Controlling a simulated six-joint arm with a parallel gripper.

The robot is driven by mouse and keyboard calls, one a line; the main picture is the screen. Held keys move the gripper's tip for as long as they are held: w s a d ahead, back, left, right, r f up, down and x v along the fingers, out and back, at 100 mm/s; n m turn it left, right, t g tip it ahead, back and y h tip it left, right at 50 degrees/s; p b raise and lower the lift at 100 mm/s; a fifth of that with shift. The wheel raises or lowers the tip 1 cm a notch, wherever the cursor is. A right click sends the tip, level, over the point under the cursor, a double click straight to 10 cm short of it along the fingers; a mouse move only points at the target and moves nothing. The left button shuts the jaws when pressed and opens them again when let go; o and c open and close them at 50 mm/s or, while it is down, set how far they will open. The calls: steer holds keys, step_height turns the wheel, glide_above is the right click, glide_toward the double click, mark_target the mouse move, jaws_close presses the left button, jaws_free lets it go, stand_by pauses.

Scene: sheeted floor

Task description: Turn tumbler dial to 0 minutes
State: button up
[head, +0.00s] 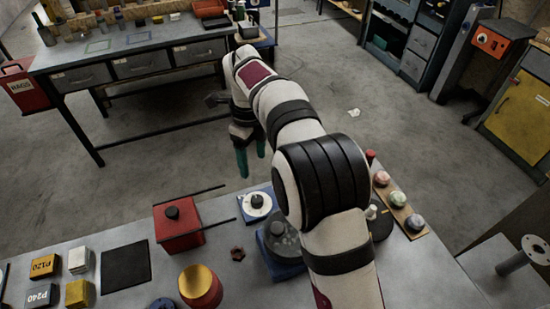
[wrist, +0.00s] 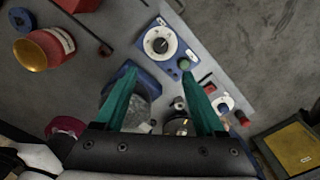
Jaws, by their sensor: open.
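The tumbler dial (head: 257,203) is a white disc with a dark knob on a blue panel, on the bench in the head view. In the wrist view the dial (wrist: 160,43) lies ahead of the fingers, with a green button (wrist: 184,63) beside it. Its pointer setting is too small to read. The tumbler drum (head: 279,238) on a blue base stands next to it, partly hidden by my arm. My gripper (head: 251,163) is open and empty, teal fingers pointing down, above and beyond the dial and apart from it.
A red box (head: 179,228) with dark rods stands left of the dial. A red jar with a gold lid (head: 200,287) stands nearer. A second small white dial (wrist: 224,104) shows at right in the wrist view. Bare floor lies beyond the bench's far edge.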

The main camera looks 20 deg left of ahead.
mark_target(257, 200)
step_height(257, 200, down, 16)
steer(key=shift+r, duration=0.25)
jaws_close()
